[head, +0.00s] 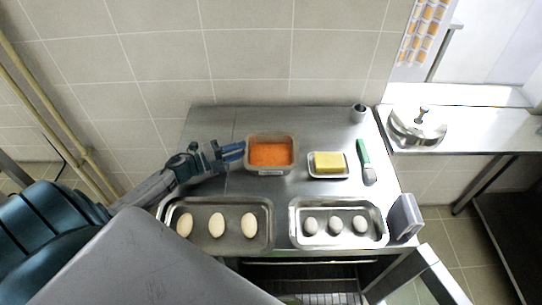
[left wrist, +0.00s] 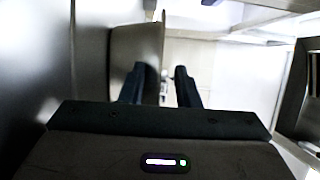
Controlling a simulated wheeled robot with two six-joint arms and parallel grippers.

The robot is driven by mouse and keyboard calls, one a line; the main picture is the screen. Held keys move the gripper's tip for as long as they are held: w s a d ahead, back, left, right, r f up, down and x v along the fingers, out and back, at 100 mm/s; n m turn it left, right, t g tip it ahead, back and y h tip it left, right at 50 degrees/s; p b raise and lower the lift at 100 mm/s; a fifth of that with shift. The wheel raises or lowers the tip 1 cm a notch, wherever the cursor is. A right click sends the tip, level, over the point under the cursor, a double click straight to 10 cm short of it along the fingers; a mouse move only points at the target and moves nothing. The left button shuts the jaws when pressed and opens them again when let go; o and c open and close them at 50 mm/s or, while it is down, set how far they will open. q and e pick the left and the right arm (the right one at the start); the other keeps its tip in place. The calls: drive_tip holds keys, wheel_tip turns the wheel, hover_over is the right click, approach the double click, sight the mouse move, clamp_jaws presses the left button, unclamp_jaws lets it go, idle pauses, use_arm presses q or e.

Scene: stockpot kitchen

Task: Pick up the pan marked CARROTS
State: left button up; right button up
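A small deep metal pan (head: 270,171) filled with orange food stands at the back middle of the steel table in the head view. A small pale label shows on its front wall, too small to read. My left gripper (head: 232,152) is at the pan's left side, with its fingertips close to the left rim; I cannot tell whether they touch. In the left wrist view the two fingers (left wrist: 160,84) stand apart with a gap between them. A grey-brown wall, probably the pan (left wrist: 134,45), shows beyond the left finger. My right gripper is not in view.
A tray with 3 pale eggs (head: 266,238) and a tray with 3 grey eggs (head: 293,232) lie in front. A dish with a yellow block (head: 328,162), a green-handled tool (head: 364,155) and a metal cup (head: 358,113) are right of the pan. A lidded pot (head: 418,125) stands farther right.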

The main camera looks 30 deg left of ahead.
use_arm(q)
drive_tip(key=shift+a, duration=0.1)
drive_tip(key=shift+c, duration=0.4)
clamp_jaws()
drive_tip(key=shift+s, duration=0.1)
idle(0.7)
